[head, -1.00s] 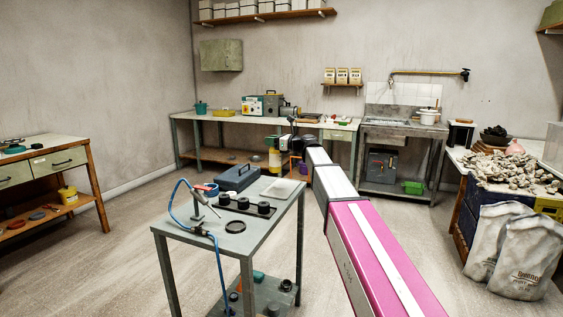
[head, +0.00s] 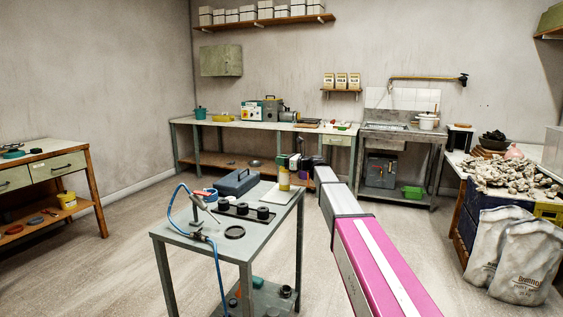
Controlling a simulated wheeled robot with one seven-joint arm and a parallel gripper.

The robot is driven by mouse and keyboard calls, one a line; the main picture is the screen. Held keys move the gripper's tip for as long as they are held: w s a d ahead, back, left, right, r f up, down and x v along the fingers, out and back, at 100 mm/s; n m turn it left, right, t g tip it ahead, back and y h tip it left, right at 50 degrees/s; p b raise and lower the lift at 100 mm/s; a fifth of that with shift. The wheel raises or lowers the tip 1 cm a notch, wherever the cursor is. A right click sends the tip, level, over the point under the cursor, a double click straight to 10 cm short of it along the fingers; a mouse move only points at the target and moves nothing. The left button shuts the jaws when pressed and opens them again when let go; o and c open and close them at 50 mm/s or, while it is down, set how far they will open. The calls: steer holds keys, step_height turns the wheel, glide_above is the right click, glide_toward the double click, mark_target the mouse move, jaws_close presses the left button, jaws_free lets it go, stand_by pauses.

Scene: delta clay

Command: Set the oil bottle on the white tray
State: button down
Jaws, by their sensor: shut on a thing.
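The oil bottle (head: 284,180), yellow with a pale band, is upright at the far right end of the grey cart in the head view. My gripper (head: 288,162) is small and far off, at the bottle's upper part, and is shut on it. The white tray (head: 272,199) lies flat on the cart top at its far right corner. The bottle's base overlaps the tray in the picture; I cannot tell whether it touches the tray or hangs just above it. The fingertips are too small to make out well.
Open floor lies around the cart.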

steer(key=c, duration=0.8)
jaws_free()
steer(key=shift+f, duration=0.1)
steer(key=shift+d, duration=0.15)
steer(key=v, duration=1.1)
steer(key=shift+s+d, duration=0.25)
steer(key=shift+d, duration=0.05)
